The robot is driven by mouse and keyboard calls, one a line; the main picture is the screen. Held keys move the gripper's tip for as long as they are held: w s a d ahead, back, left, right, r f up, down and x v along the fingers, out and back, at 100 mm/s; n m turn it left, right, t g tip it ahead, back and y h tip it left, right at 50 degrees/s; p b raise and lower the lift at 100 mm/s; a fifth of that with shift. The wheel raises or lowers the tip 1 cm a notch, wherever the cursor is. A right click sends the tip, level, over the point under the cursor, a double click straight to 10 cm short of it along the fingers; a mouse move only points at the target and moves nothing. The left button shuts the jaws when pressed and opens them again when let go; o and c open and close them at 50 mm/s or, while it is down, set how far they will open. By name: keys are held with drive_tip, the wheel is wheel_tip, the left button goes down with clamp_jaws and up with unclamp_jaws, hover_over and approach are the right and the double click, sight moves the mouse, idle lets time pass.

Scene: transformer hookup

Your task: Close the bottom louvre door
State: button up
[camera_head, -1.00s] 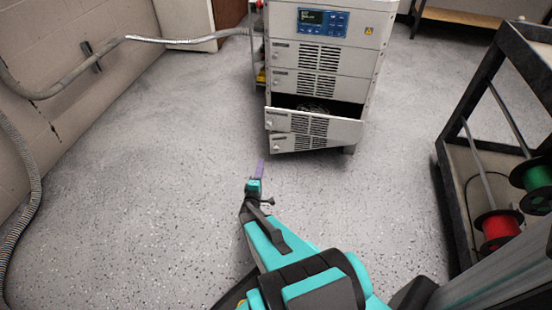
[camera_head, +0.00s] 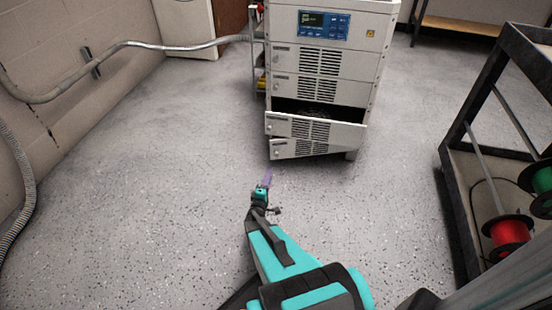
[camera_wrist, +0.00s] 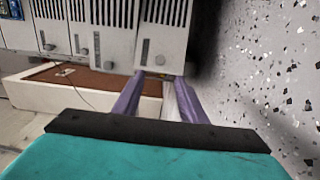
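A pale grey cabinet with stacked louvre doors stands ahead in the head view. One low louvre door (camera_head: 345,133) stands out from the cabinet front, with a dark opening above it. The lowest louvre panel (camera_head: 300,148) is partly hidden beneath it; I cannot tell whether it is flush. My gripper (camera_head: 268,177) is low over the floor, just in front of the cabinet's lower left side. In the wrist view my gripper (camera_wrist: 160,88) has its purple fingers apart, pointing at the nearest louvre panel (camera_wrist: 163,30) and its knob. Contact cannot be told.
Two upper louvre doors (camera_head: 320,88) look closed below a blue display (camera_head: 322,24). A dark cart (camera_head: 455,165) with red and green spools stands at the right. A grey hose (camera_head: 100,55) runs along the left wall. The floor left of my arm is clear.

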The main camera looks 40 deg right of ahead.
sight(276, 156)
drive_tip(key=b+x, duration=0.3)
drive_tip(key=x, duration=0.8)
drive_tip(key=shift+w+d+f, duration=0.1)
drive_tip(key=shift+w+d, duration=0.05)
drive_tip(key=shift+w+d+b, duration=0.35)
drive_tip(key=shift+d, duration=0.3)
drive_tip(key=shift+c, duration=0.4)
clamp_jaws()
